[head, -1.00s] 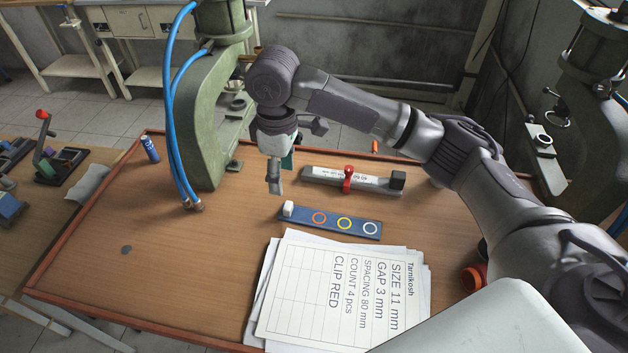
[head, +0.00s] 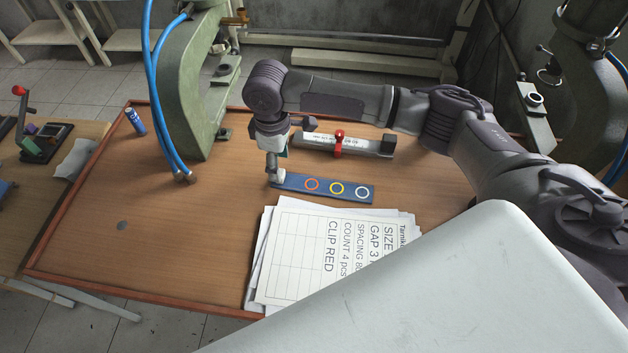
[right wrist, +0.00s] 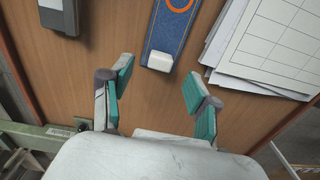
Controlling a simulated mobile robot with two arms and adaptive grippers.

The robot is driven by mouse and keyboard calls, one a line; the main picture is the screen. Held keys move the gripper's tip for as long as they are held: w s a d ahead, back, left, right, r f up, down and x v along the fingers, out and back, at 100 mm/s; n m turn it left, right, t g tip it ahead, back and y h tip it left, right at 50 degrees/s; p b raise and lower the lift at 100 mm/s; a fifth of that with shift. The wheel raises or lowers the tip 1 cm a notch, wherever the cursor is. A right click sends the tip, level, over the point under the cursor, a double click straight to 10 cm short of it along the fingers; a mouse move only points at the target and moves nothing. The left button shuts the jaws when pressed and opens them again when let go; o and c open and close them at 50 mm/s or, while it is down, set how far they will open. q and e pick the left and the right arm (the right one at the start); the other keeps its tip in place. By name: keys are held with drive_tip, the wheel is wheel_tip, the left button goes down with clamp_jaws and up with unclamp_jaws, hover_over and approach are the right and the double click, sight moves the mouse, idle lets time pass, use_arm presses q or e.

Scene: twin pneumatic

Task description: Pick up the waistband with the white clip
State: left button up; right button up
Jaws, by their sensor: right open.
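The waistband is a dark blue strip (head: 326,187) lying flat on the table, with orange, yellow and white rings on it. Its white clip (right wrist: 160,62) is at its left end in the head view, where my gripper largely covers it. My right gripper (head: 274,172) is over that end, pointing down. In the right wrist view my right gripper (right wrist: 158,80) is open and empty. The clip lies just ahead of the gap between the teal-padded fingers. I cannot tell the exact height of the fingertips above it. My left gripper is out of view.
A bar gauge (head: 359,147) with a red clamp lies behind the strip. A stack of papers (head: 291,268) lies in front. A green press (head: 205,100) with blue hoses stands at the back left, with a blue can (head: 135,121) beyond it.

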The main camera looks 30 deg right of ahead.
sight(281, 170)
drive_tip(key=shift+s+d+f, duration=0.1)
drive_tip(key=shift+f, duration=1.55)
clamp_jaws()
drive_tip(key=shift+r, duration=0.15)
